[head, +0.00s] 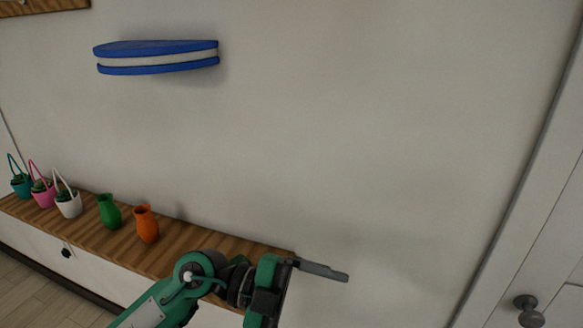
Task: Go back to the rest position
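My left gripper (335,274) is in the lower middle of the head view, at the end of a green and black arm that rises from the bottom left. Its grey fingers point to the right and are seen edge-on, so I cannot tell whether they are open or shut. I see nothing held at the fingertips. The gripper is in front of the white wall, near the right end of the wooden-topped cabinet. My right gripper is out of view.
The low cabinet (190,237) holds an orange vase (147,225), a green vase (109,212) and white (68,207), pink (43,198) and teal (21,187) plant baskets. A blue and white shelf (157,57) is on the wall. A door with a knob (529,311) is at right.

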